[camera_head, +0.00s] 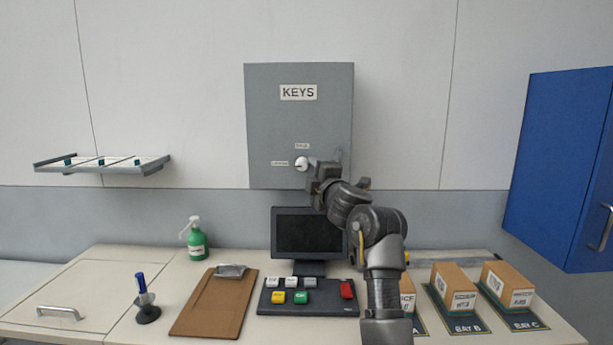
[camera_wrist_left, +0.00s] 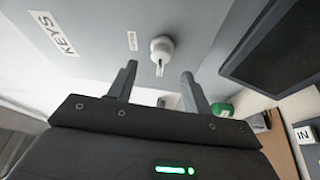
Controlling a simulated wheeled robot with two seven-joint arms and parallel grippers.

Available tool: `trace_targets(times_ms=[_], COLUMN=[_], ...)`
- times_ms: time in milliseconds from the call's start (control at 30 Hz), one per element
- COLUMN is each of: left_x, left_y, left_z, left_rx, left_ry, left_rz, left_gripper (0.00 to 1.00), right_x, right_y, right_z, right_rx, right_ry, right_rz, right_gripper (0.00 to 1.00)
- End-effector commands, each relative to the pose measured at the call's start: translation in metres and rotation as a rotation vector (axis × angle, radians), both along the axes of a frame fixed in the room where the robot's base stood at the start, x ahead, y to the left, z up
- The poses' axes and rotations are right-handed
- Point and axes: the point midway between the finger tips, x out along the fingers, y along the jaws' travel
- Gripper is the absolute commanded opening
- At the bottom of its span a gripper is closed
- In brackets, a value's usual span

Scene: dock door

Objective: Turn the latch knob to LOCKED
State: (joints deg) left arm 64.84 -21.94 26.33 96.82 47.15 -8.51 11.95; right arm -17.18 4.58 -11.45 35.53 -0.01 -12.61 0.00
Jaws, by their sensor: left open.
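The latch knob (camera_head: 301,164) is a small white round knob on the lower front of the grey KEYS cabinet (camera_head: 270,125). One small label (camera_head: 302,146) sits above it and another (camera_head: 280,163) to its left; their print is too small to read surely. In the left wrist view the knob (camera_wrist_left: 162,46) shows a dark mark on its face, just beyond the fingertips. My left gripper (camera_head: 316,168) is open, close at the knob's right in the head view. Its two fingers (camera_wrist_left: 158,76) stand apart with nothing between them. My right gripper is not in view.
A monitor (camera_head: 307,232) stands below the cabinet, behind a button panel (camera_head: 308,302). A clipboard (camera_head: 213,305), a green spray bottle (camera_head: 196,242) and boxes (camera_head: 455,285) are on the counter. A blue cabinet (camera_head: 560,160) hangs at right, a shelf (camera_head: 100,165) at left.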

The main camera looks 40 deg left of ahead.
Motion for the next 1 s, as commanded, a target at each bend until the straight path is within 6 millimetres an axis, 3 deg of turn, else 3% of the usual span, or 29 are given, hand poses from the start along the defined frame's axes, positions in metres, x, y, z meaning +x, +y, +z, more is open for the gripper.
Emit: trace_targets(times_ms=[100, 300, 1000], left_x=[-0.011, -0.020, -0.022], left_y=[-0.019, -0.034, -0.038], left_z=[-0.005, -0.004, -0.003], left_rx=[0.001, 0.003, 0.001], left_ry=[-0.002, -0.001, 0.000], left_rz=[0.000, 0.001, 0.000], left_gripper=[0.50, 0.50, 0.50], right_x=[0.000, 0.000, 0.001], right_y=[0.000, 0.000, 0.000], right_z=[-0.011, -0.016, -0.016], right_rx=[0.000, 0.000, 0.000], right_ry=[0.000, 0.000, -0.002], right_rz=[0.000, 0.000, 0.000], right_gripper=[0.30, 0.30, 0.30])
